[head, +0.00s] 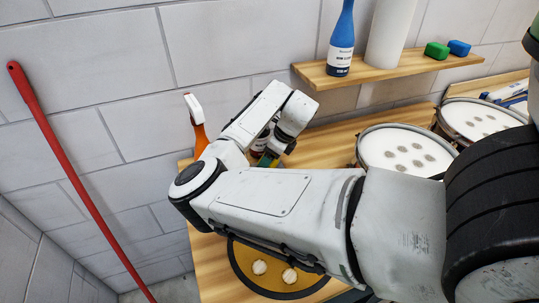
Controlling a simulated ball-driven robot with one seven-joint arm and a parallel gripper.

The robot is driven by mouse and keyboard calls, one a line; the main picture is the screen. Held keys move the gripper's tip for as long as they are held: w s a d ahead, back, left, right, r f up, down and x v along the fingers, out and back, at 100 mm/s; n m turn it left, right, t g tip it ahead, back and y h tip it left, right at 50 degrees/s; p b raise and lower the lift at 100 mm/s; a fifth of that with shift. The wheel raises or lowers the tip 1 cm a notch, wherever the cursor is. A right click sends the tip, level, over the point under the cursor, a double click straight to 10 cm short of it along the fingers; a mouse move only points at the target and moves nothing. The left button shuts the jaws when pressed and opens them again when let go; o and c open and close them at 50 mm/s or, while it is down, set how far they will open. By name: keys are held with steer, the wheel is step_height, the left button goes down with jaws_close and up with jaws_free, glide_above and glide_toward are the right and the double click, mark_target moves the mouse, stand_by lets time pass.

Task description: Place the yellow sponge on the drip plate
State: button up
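My arm crosses the middle of the head view, and its end bends down to the bench behind the forearm. My gripper (271,150) is mostly hidden by my own wrist, so I cannot see its fingertips or whether they hold anything. A small green and yellow patch (265,160) shows right at the gripper; it may be part of the yellow sponge, but too little shows to be sure. I cannot make out a drip plate with certainty; my arm covers much of the bench.
An orange spray bottle (198,128) stands left of the gripper. A wall shelf (390,74) holds a blue bottle, a white roll, green and blue blocks. A red pole (75,175) leans left.

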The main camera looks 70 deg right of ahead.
steer(key=shift+f, duration=0.15)
steer(key=o, duration=1)
steer(key=shift+r, duration=0.25)
steer(key=v, duration=1.2)
steer(key=shift+b, duration=0.45)
steer(key=shift+f, duration=0.1)
